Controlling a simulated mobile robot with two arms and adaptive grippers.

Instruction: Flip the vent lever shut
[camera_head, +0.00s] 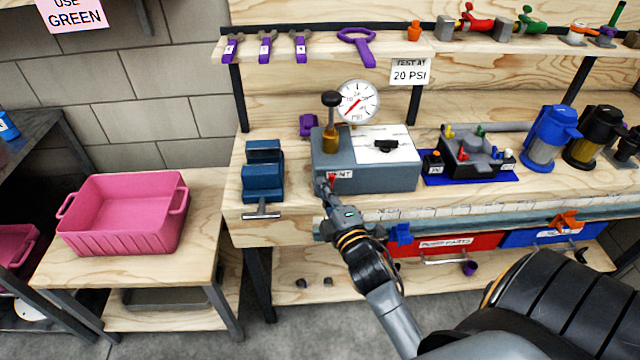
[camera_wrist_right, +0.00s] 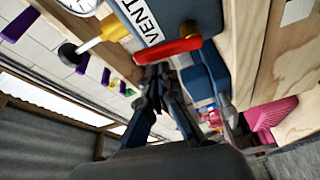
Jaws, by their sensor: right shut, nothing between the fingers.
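The grey test box (camera_head: 385,175) stands on the workbench, with a "VENT" label (camera_head: 341,174) on its front. The red vent lever (camera_head: 332,179) is small and partly hidden by my right gripper (camera_head: 326,192) in the head view. My left gripper is out of view.
A pressure gauge (camera_head: 358,101) and a black-knobbed pump handle (camera_head: 331,100) rise from the box. A blue vise (camera_head: 264,170) stands left of it; a blue mat (camera_head: 470,178) with a valve block lies right. A pink bin (camera_head: 125,205) sits on the left table.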

